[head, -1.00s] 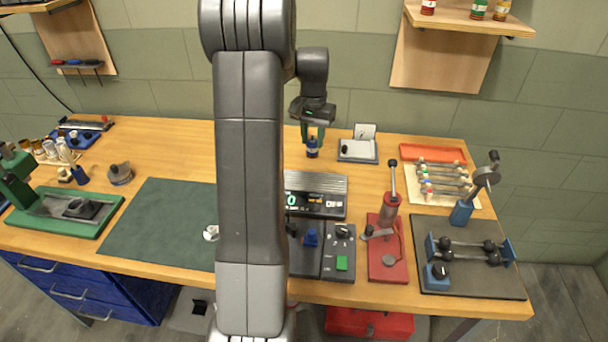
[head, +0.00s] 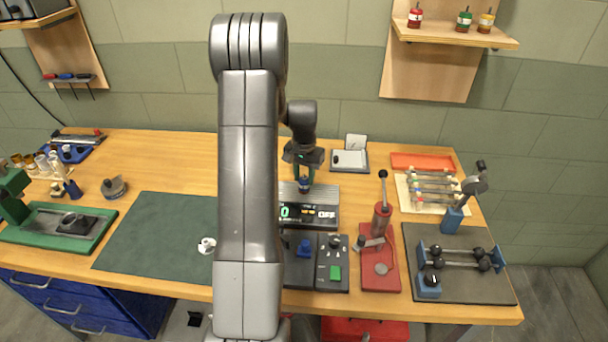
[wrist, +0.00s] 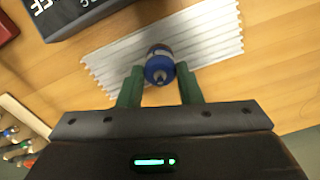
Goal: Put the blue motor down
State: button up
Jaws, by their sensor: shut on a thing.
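The blue motor (head: 304,187) is a small cylinder with a blue end, held in my gripper (head: 304,178). In the wrist view the motor (wrist: 159,66) sits between the two green fingers of my gripper (wrist: 160,82), which is shut on it. The motor is over the silver ribbed plate (head: 325,193) of a device with a lit display. The ribbed plate (wrist: 110,62) lies behind the motor in the wrist view. I cannot tell whether the motor touches the plate.
Dark boxes with a blue knob (head: 304,248) and a green button (head: 335,273) stand in front of the display. A red lever press (head: 381,255) is at right. A small white-topped box (head: 350,158) stands behind. The green mat (head: 150,240) is mostly bare.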

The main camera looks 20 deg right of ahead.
jog(key=shift+f, duration=0.2)
jog(key=o, duration=1)
jog(key=shift+o, duration=0.2)
jog(key=shift+r, duration=0.1)
notch_tip(320, 180, up, 12)
jog(key=b, duration=0.1)
jog(key=shift+r, duration=0.15)
notch_tip(320, 180, down, 12)
jog(key=shift+r+p, duration=0.15)
jog(key=shift+p, duration=0.4)
jog(key=shift+w, duration=0.1)
jog(key=shift+r+b, duration=0.35)
jog(key=shift+r, duration=1.15)
